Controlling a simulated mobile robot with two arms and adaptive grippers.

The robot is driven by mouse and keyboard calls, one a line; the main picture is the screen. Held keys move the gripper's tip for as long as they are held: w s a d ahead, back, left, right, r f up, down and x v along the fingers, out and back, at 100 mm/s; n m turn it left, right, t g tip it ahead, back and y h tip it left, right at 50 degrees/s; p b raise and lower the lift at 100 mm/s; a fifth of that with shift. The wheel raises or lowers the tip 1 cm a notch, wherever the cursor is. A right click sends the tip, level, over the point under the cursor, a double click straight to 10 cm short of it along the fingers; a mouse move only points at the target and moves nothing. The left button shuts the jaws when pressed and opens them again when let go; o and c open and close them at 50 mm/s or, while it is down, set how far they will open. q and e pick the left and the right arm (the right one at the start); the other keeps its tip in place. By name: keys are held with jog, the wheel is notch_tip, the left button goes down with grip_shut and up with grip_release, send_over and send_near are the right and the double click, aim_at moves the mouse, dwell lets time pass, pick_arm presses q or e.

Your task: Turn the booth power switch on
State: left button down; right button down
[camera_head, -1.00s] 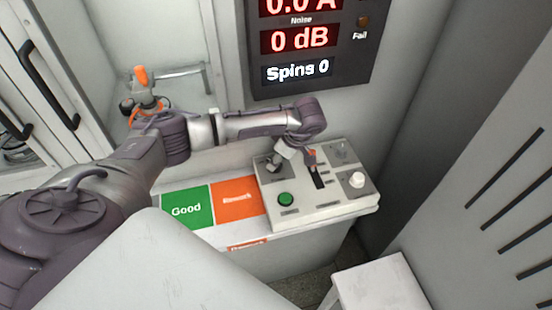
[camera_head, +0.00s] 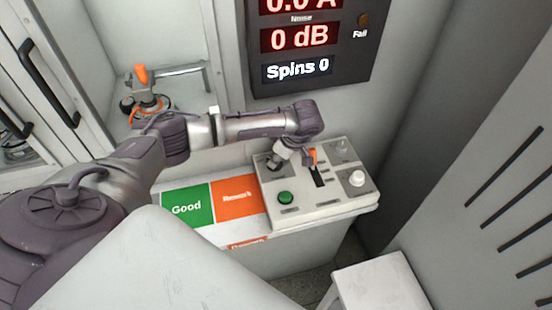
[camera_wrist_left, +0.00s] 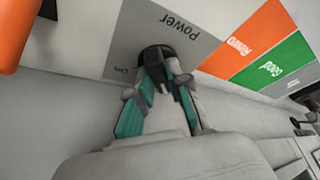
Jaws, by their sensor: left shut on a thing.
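The booth power switch (camera_wrist_left: 153,55) is a dark round knob on a grey plate marked "Power" in the left wrist view. It sits at the back left of the light grey control panel (camera_head: 325,199) in the head view. My left gripper (camera_head: 276,163) comes down onto it from above. In the left wrist view, the left gripper (camera_wrist_left: 165,80) has its teal-padded fingers shut on the knob. The fingers hide part of the knob, and its exact turn angle is hard to read. My right gripper is not in view.
Close to the gripper are an orange-tipped lever (camera_head: 313,158), a green button (camera_head: 286,198) and a white knob (camera_head: 356,178). Green "Good" (camera_head: 187,207) and orange (camera_head: 235,198) areas lie left of the panel. A display (camera_head: 305,45) hangs behind. A white stool (camera_head: 382,284) stands at front right.

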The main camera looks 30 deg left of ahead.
pick_arm(q)
jog(key=shift+m, duration=0.3)
jog(key=m+t+b, duration=0.2)
jog(key=m+b, duration=0.1)
jog(key=m, duration=0.1)
jog(key=shift+s+f+m, duration=0.1)
jog(key=shift+m, duration=0.2)
jog(key=m+t+b, duration=0.1)
jog(key=m, duration=0.1)
jog(key=m+h+b, duration=0.1)
jog(key=m+b, duration=0.1)
jog(key=shift+s+a+m+t, duration=0.1)
jog(key=shift+a+m+t, duration=0.05)
jog(key=shift+m+t, duration=0.2)
jog(key=m+h+b, duration=0.1)
jog(key=m, duration=0.1)
jog(key=m+t+b, duration=0.1)
jog(key=m, duration=0.1)
jog(key=shift+a+h+b, duration=0.1)
jog(key=shift+h+b, duration=0.2)
jog(key=shift+h, duration=0.1)
jog(key=shift+m+h+b, duration=0.7)
jog(key=shift+m+b, duration=0.1)
jog(key=shift+m, duration=1.15)
jog(key=shift+r, duration=0.2)
jog(key=c, duration=1.1)
grip_release()
